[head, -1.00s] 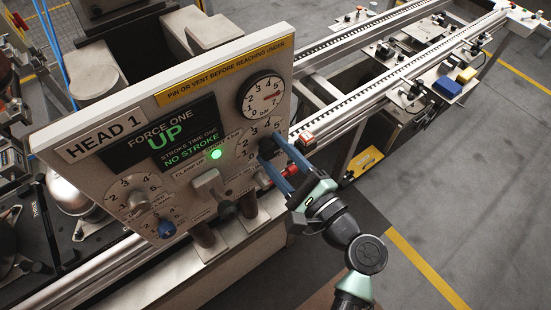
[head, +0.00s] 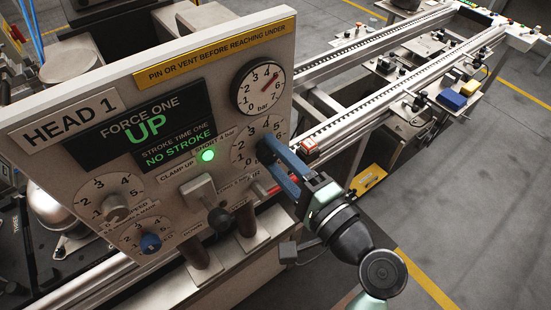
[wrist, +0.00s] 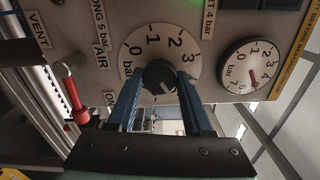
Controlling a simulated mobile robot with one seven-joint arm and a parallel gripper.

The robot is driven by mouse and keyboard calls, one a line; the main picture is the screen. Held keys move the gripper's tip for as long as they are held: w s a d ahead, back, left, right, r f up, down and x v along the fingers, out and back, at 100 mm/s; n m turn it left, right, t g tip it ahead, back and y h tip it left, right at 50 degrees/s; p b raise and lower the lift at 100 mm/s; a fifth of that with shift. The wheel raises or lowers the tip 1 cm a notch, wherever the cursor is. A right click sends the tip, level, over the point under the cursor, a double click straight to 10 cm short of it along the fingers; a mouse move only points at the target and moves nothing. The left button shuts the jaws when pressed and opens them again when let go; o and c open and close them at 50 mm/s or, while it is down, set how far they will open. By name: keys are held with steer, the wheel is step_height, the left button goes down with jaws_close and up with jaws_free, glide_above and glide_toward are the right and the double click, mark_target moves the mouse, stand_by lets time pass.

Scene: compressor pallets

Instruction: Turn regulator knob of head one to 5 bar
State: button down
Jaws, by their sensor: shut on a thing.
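The head 1 panel (head: 75,165) fills the left of the head view. Its regulator knob (wrist: 159,76) is dark and round, on a white dial (wrist: 178,48) numbered from 0 up. My gripper (wrist: 160,92) is shut on this knob, with one blue finger on each side. In the head view my gripper (head: 270,150) comes from the right and covers part of the dial (head: 243,150). The pressure gauge (head: 262,88) sits above; its red needle points up and right, roughly by 5. The gauge also shows in the wrist view (wrist: 248,70).
A lever (head: 208,195) stands left of the regulator dial, below a lit green lamp (head: 208,155). Another dial (head: 112,202) and a blue knob (head: 150,242) are further left. A red handle (wrist: 74,98) is near my gripper. The floor at right is clear.

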stand_by(0.4)
steer(key=shift+c, duration=1.5)
jaws_free()
steer(key=b+v, duration=0.3)
steer(key=v, duration=1)
